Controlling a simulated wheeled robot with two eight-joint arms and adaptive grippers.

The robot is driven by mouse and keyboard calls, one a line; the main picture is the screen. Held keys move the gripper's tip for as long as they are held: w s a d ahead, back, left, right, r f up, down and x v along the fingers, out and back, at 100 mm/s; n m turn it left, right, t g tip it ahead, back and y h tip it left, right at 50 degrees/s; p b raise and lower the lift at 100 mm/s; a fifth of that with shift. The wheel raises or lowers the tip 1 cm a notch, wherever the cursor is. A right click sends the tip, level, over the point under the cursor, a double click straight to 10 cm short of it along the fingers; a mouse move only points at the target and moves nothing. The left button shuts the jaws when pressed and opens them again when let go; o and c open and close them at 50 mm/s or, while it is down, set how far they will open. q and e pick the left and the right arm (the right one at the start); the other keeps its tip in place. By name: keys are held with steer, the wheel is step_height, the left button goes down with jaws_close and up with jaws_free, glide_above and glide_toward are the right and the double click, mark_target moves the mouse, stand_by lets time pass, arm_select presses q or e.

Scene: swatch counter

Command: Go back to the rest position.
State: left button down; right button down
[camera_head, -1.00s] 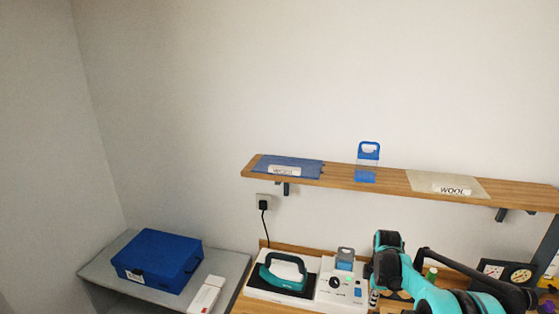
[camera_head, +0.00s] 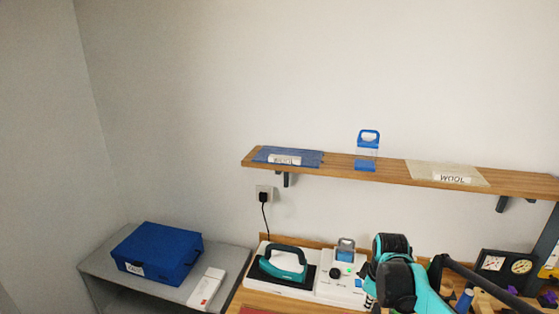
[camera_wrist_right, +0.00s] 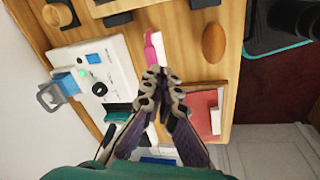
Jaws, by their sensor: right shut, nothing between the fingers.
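My right arm comes in at the lower right of the head view, with its turquoise and black links over the counter. My right gripper (camera_head: 369,288) is partly hidden by its own links there, beside the white control unit. In the right wrist view my right gripper (camera_wrist_right: 162,76) has its fingertips together and holds nothing. It hangs above the wooden counter (camera_wrist_right: 181,25), close to a pink-and-white item (camera_wrist_right: 154,48). My left gripper does not show in the head view.
The white station (camera_head: 326,290) with a teal iron (camera_head: 283,263) stands left of my right arm. A wooden shelf (camera_head: 390,172) runs above. A blue box (camera_head: 158,253) sits on the grey side table (camera_head: 225,262). Dial gauges (camera_head: 507,264) stand at right.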

steer(key=s+a+f+m+t+b, duration=0.2)
steer(key=s+m, duration=0.3)
steer(key=s, duration=0.4)
steer(key=s+a+f+m+t+b, duration=0.3)
steer(key=s+a+m+b, duration=0.2)
steer(key=s, duration=0.5)
steer(key=shift+s+f, duration=0.15)
steer(key=shift+f, duration=0.05)
stand_by(0.7)
